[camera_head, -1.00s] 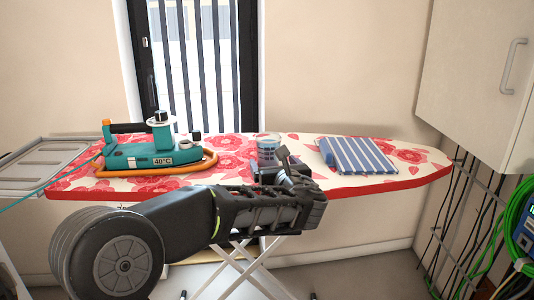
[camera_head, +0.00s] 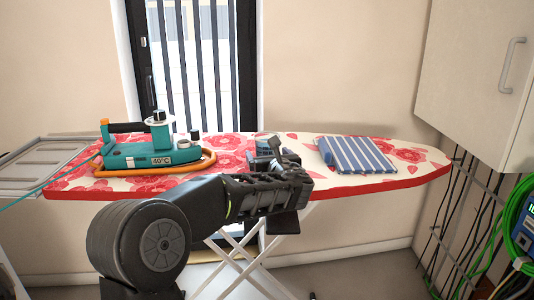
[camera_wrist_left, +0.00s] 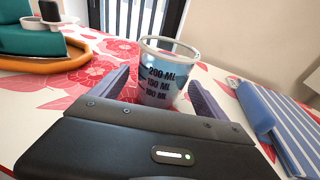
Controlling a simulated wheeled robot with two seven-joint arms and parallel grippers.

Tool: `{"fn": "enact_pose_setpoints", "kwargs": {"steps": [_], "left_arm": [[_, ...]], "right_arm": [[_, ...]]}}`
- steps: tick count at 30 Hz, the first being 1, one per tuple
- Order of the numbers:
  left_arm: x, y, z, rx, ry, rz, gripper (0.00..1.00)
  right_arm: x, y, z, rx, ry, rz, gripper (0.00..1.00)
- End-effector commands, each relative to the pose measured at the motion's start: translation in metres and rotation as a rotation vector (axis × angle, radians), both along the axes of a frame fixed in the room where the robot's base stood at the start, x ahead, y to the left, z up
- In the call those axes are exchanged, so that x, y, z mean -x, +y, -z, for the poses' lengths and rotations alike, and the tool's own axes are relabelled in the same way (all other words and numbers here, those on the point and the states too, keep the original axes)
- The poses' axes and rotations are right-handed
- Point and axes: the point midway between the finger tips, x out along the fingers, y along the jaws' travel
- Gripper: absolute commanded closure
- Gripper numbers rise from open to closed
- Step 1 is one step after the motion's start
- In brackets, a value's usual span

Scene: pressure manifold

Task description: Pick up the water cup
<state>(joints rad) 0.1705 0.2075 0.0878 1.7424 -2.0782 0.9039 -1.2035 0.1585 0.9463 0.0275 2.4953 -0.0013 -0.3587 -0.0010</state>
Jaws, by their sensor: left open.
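The water cup (camera_wrist_left: 168,72) is a clear measuring cup with a pale rim, bluish contents and dark ML marks, standing upright on the ironing board. My left gripper (camera_wrist_left: 158,82) is open in the left wrist view, with one finger on each side of the cup's lower part. I cannot tell whether either finger touches the cup. In the head view the left gripper (camera_head: 268,150) is over the middle of the board and hides most of the cup. My right gripper is not in view.
The ironing board (camera_head: 400,182) has a red flowered cover. A teal steam iron (camera_head: 140,153) with an orange rim stands to the left. A blue striped folded cloth (camera_head: 358,155) lies close on the right. A wall cabinet (camera_head: 475,75) hangs at the right.

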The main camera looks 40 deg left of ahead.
Motion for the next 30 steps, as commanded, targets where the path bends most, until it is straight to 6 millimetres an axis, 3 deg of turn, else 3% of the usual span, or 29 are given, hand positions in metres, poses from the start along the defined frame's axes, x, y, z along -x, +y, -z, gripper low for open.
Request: {"fn": "enact_pose_setpoints", "kwargs": {"steps": [16,30], "left_arm": [[0.0002,-0.0005,-0.0001,0.0,0.0,0.0,0.15],[0.0003,-0.0004,0.0,0.0,0.0,0.0,0.53]], "right_arm": [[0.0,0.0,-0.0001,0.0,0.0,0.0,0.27],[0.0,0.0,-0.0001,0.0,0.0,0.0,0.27]]}}
